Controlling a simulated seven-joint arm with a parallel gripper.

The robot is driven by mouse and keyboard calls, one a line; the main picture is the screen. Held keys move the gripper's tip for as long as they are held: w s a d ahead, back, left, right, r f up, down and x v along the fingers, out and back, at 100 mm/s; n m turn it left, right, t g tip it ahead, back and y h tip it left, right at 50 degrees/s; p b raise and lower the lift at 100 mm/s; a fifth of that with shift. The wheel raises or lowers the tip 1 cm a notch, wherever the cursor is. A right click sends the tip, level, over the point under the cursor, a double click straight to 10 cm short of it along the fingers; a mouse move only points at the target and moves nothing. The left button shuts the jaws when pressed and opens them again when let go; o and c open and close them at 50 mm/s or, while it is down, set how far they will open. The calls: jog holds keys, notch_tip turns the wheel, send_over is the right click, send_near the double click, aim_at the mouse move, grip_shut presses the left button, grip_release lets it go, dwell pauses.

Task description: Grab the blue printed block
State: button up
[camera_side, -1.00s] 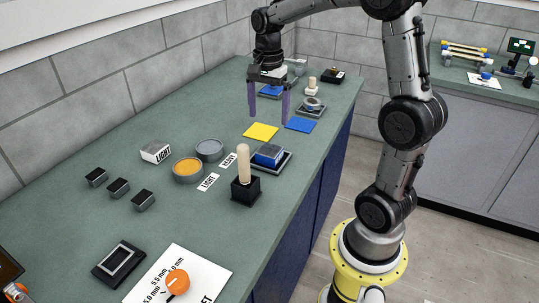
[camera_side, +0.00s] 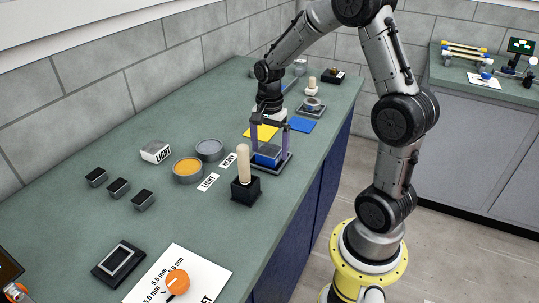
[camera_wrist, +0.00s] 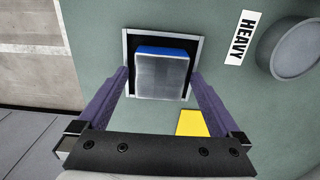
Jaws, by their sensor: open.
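The blue printed block (camera_side: 266,155) sits in a dark, light-rimmed tray (camera_side: 285,163) on the green counter. In the wrist view the block (camera_wrist: 161,52) shows a grey top face with a blue side edge, inside the square tray frame (camera_wrist: 198,42). My gripper (camera_side: 268,157) is open, its two purple fingers pointing down on either side of the block. In the wrist view the fingers of my gripper (camera_wrist: 160,85) reach to the tray's left and right edges, with the block between them. Whether they touch the block cannot be told.
A black holder (camera_side: 246,190) with an upright wooden handle (camera_side: 243,162) stands close in front of the tray. Grey (camera_side: 209,149) and orange-filled (camera_side: 188,169) round dishes are to the left.

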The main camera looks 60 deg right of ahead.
jog(key=shift+c, duration=0.3)
jog(key=shift+r, duration=0.1)
grip_shut()
